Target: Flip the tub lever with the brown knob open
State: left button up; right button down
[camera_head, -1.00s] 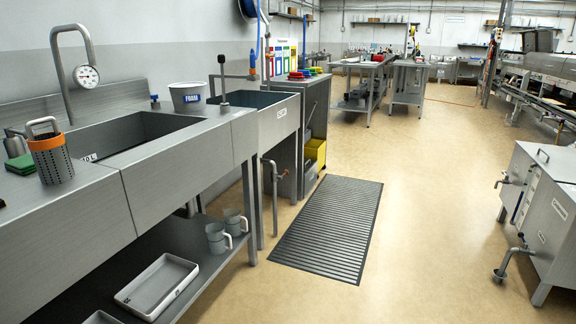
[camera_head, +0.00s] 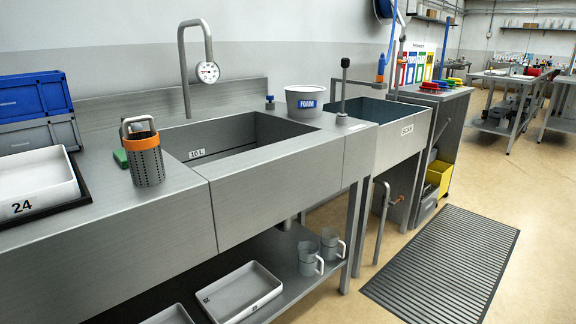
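The grey soak tub (camera_head: 400,137) stands at the right end of the steel counter. A dark-knobbed upright lever (camera_head: 343,90) rises from the deck between the sink and the tub; its knob looks black. Below the tub, a grey pipe (camera_head: 383,218) stands near the front leg. A small brownish lever end (camera_head: 396,200) sticks out to its right; I cannot tell whether it is the brown knob, or whether the valve is open. Neither of my grippers is in view.
The sink (camera_head: 240,140) has a gooseneck tap with a gauge (camera_head: 208,72). A white bucket (camera_head: 304,102) and an orange-topped basket (camera_head: 146,160) stand on the counter. Jugs (camera_head: 309,258) sit on the lower shelf. The slatted mat (camera_head: 440,265) lies on open floor.

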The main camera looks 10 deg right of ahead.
aim_at(401, 198)
jog(key=i+l+u, duration=0.15)
jog(key=l, duration=0.2)
jog(key=i+l+u, duration=0.1)
jog(key=i+l, duration=0.15)
jog(key=i+l+u, duration=0.15)
jog(key=l, duration=0.3)
jog(key=i+l, duration=0.15)
jog(key=l, duration=0.2)
jog(key=i+l+u, duration=0.1)
jog(key=l, duration=0.3)
jog(key=i+l, duration=0.2)
jog(key=l, duration=0.2)
jog(key=i+l, duration=0.15)
jog(key=l, duration=0.2)
jog(key=i+l, duration=0.1)
jog(key=l, duration=0.25)
jog(key=i+l, duration=0.15)
jog(key=l, duration=0.2)
jog(key=i+l, duration=0.15)
jog(key=l, duration=0.2)
jog(key=i+l, duration=0.15)
jog(key=l, duration=0.2)
jog(key=i+l, duration=0.1)
jog(key=l, duration=0.25)
jog(key=j+u, duration=0.05)
